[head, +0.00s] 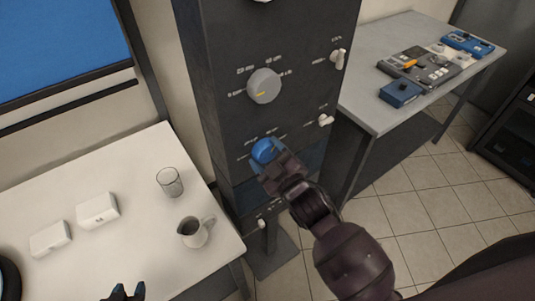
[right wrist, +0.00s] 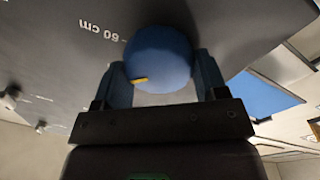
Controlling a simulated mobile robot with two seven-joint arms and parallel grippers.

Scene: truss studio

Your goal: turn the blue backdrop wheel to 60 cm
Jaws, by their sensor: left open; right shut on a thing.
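The blue wheel (head: 265,150) sits low on the front of the dark column. My right gripper (head: 270,164) is shut on it and hides part of it in the head view. In the right wrist view the fingers (right wrist: 161,72) stand on both sides of the round blue wheel (right wrist: 158,48). Its yellow mark (right wrist: 139,81) points down and left there. An upside-down cm label (right wrist: 98,29) stands up and left of the wheel, away from the mark; its first digit is hard to read. My left gripper (head: 126,292) shows only its open tips at the bottom edge.
The white table (head: 130,170) holds a glass (head: 169,182), a jug (head: 195,232) and two white boxes. A grey table (head: 365,110) carries consoles.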

